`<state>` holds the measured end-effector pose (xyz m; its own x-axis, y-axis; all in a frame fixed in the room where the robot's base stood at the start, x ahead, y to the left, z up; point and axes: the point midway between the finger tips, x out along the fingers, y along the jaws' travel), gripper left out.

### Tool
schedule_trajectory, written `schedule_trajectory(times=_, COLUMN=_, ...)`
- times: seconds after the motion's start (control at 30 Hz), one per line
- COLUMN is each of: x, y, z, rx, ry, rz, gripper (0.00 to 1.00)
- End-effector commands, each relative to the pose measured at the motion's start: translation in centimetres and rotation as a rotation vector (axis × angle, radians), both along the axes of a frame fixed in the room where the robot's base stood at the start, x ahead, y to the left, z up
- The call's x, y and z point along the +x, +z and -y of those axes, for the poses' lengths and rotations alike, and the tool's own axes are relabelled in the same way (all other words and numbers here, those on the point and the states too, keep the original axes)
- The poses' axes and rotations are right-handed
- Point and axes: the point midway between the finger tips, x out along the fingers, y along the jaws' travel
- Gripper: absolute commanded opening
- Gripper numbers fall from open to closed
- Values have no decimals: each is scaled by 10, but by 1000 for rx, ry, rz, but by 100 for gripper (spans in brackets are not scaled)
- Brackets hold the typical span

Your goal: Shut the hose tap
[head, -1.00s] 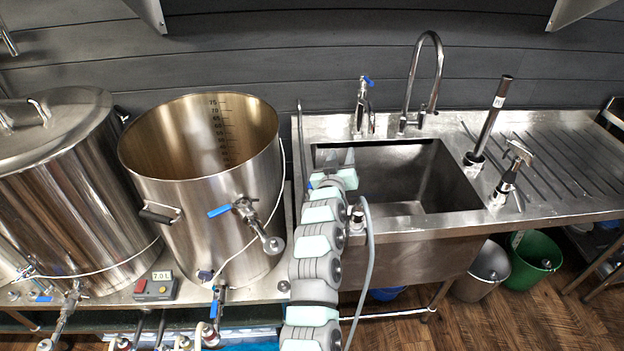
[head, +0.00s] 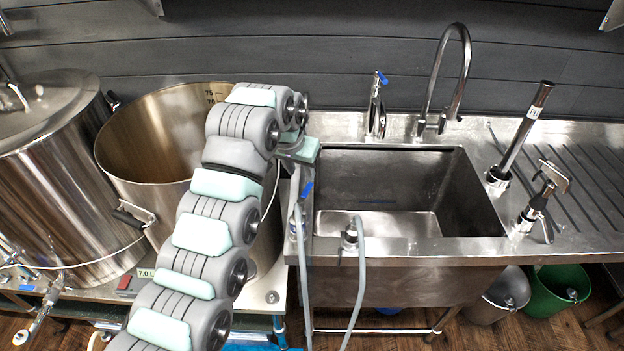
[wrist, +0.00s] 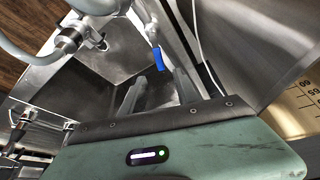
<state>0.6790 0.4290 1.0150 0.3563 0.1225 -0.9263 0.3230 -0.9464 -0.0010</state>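A blue lever (head: 308,190), which I take to be the hose tap's handle, shows at the sink's left edge with a grey hose (head: 304,260) hanging below it. The lever also shows in the wrist view (wrist: 157,58). My gripper (head: 303,150) is above and behind it in the head view, pointing down. In the wrist view the two fingers (wrist: 158,88) stand apart with nothing between them; the lever lies just beyond their tips, apparently not touched. The tap's body is mostly hidden, so I cannot tell its exact position.
The steel sink (head: 470,245) opens right of my gripper. A second hose fitting (head: 350,235) stands on its front rim. A blue-handled tap (head: 377,105) and a gooseneck faucet (head: 460,70) stand behind. The large kettle (head: 120,150) is close on the left, partly behind my arm.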

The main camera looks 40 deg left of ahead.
Motion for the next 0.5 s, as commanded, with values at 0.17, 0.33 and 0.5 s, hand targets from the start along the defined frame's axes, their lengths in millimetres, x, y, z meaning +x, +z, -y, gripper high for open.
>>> schedule_trajectory(times=0.17, x=11, y=-30, z=-3, rx=0, ry=-1, rz=-2, gripper=37)
schedule_trajectory(times=0.33, x=22, y=-56, z=-6, rx=-1, ry=-1, rz=-1, gripper=37)
schedule_trajectory(times=0.5, x=30, y=-75, z=-9, rx=1, ry=-1, rz=1, gripper=37)
